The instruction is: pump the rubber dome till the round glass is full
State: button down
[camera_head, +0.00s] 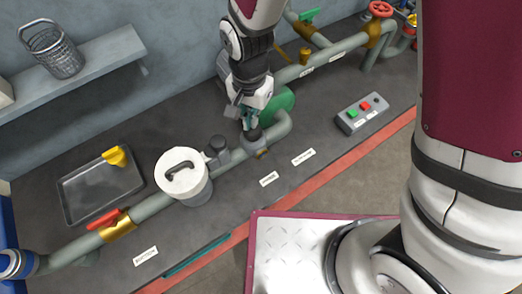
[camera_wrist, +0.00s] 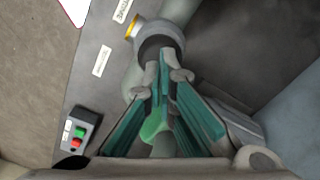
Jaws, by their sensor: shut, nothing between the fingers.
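The dark rubber dome (camera_head: 254,135) sits in a grey round housing on the pipe, just below my gripper (camera_head: 248,122) in the head view. In the wrist view the dark dome (camera_wrist: 158,44) shows at the top centre, inside a grey ring with a brass fitting. My gripper (camera_wrist: 160,68) is shut and empty, its fingertips over the dome's near part; I cannot tell whether they touch it. A small dark round fitting (camera_head: 216,147) stands on the pipe beside the white lidded pot; I cannot tell whether it is the round glass, and no fill level shows.
A red-handled valve (camera_head: 103,220) and a grey tray (camera_head: 100,188) are further left. A green housing (camera_head: 281,99) is close behind my gripper. A button box (camera_head: 361,113) lies right. Labelled bench in front is clear.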

jog(key=shift+f, duration=0.3)
jog(key=shift+f, duration=0.35)
jog(key=shift+f, duration=0.8)
jog(key=shift+r+p, duration=0.9)
jog(key=shift+r, duration=0.85)
